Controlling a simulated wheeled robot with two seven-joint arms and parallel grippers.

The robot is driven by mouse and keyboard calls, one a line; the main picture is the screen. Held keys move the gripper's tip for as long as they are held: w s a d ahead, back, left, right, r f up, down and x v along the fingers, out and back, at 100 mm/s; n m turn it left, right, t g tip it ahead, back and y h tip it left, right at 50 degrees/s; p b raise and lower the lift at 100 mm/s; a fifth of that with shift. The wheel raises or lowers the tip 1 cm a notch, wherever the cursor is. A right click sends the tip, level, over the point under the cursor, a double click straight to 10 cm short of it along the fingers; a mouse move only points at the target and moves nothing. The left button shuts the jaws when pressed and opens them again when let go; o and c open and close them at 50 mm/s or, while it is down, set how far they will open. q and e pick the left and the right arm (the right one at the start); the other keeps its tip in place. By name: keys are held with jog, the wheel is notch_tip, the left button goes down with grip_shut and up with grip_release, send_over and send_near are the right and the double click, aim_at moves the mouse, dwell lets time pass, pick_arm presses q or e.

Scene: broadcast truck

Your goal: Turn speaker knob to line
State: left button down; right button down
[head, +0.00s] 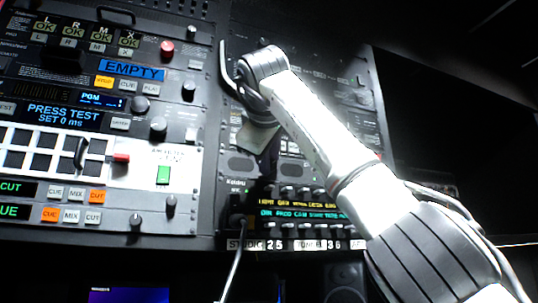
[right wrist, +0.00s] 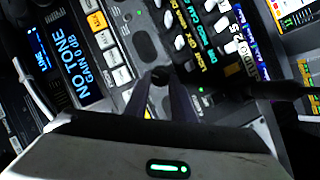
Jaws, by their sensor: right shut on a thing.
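My right arm comes in from the right in the head view, and its gripper (head: 266,165) points at the dark audio panel right of centre. In the right wrist view, the fingertips of my right gripper (right wrist: 163,84) are closed around a small round black knob (right wrist: 160,74), which I take to be the speaker knob. The fingers hide part of it, and I cannot make out its pointer or a line mark. In the head view the knob is hidden by the gripper. My left gripper is not in view.
Around the knob are rows of small knobs under lit green and yellow labels (head: 300,213), with a "STUDIO 25" strip (head: 262,245) below. A panel with lit screens and buttons (head: 97,115) fills the left. A thin stalk (head: 232,272) rises near the panel's lower edge.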

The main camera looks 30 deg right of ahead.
jog(key=shift+r, duration=0.1)
dwell(0.4)
jog(key=c, duration=1.5)
grip_release()
jog(key=b+v, duration=0.1)
jog(key=v, duration=0.9)
jog(key=shift+s+b, duration=0.15)
jog(key=shift+b, duration=0.2)
